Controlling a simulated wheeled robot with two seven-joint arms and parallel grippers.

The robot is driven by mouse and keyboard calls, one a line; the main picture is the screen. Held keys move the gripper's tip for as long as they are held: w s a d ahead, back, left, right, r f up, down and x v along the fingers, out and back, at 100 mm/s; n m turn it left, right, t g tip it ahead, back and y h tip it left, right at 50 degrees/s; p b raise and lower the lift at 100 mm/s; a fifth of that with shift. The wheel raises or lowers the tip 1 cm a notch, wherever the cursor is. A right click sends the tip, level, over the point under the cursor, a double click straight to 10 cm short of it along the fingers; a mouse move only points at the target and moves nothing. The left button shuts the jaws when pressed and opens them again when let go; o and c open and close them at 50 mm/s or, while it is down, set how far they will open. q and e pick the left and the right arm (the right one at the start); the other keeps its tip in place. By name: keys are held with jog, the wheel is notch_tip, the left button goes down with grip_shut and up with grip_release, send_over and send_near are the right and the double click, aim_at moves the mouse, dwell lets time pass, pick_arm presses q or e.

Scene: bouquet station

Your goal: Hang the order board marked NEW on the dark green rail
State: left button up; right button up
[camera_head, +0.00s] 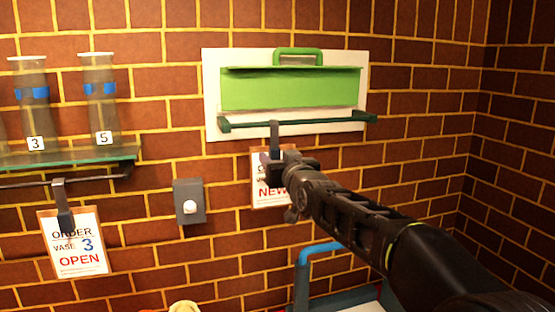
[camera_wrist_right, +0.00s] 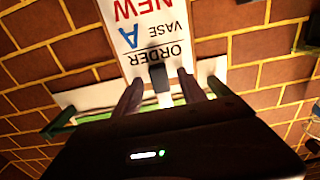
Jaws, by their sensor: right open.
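The order board marked NEW (camera_head: 268,192) is at the dark green rail (camera_head: 335,119), below the green box front. Its dark hook (camera_head: 274,133) reaches up across the rail and looks hooked over it. In the right wrist view the board (camera_wrist_right: 148,30) shows upside down, reading ORDER, VASE A, NEW. My right gripper (camera_head: 290,163) is in front of the board's upper part and hides some of it. In the wrist view its two fingers (camera_wrist_right: 161,92) stand apart on either side of the hook stem (camera_wrist_right: 158,76). My left gripper is in neither view.
A second board reading VASE 3 OPEN (camera_head: 78,250) hangs from a dark rail (camera_head: 100,178) under a glass shelf (camera_head: 70,156) with vases 3 and 5. A grey box with a white knob (camera_head: 189,202) is on the brick wall between the boards. A blue tube (camera_head: 302,275) stands below.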

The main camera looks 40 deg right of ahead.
jog(key=shift+f, duration=0.1)
jog(key=shift+s+a+f+b, duration=0.1)
jog(key=shift+s+a+b, duration=0.15)
jog(key=shift+s+b, duration=0.25)
jog(key=b+v, duration=0.3)
jog(key=v, duration=0.3)
jog(key=shift+s, duration=0.35)
jog(key=shift+a, duration=0.1)
